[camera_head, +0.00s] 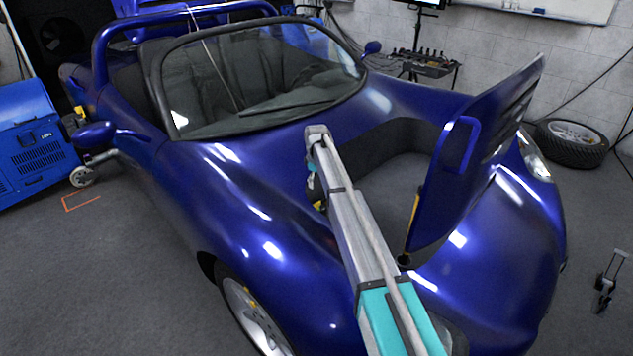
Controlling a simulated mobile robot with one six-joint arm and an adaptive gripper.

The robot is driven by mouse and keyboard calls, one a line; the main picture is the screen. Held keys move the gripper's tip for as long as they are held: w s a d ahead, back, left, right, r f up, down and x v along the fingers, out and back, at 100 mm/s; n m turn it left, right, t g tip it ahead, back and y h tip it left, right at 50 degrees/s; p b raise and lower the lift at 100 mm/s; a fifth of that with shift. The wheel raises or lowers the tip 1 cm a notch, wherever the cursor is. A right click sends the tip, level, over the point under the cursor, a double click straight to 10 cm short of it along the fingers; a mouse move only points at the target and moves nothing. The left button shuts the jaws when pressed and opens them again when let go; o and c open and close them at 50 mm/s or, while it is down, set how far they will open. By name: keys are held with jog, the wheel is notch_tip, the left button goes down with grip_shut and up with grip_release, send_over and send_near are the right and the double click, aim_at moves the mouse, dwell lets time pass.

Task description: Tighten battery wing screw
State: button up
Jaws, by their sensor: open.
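The dark blue car (310,230) has its front lid (480,150) raised on the right, and the front compartment (385,185) beneath it is open. My arm reaches from the bottom over the car's front. My gripper (316,192) hangs below the arm's far end at the left edge of the compartment. It is small, dark and mostly hidden by my arm, and it is open. A small yellow part shows beside it; I cannot tell what it belongs to. I cannot make out the battery or the wing screw in this view.
The raised lid stands close to the right of my arm, with a yellow-and-black strut (411,228) under it. The windshield (262,75) is behind. A blue cabinet (35,140) stands left, a tool cart (425,65) and a loose wheel (572,140) at the back right.

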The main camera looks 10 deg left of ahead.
jog(key=shift+r+p, duration=1.45)
jog(key=shift+r, duration=0.25)
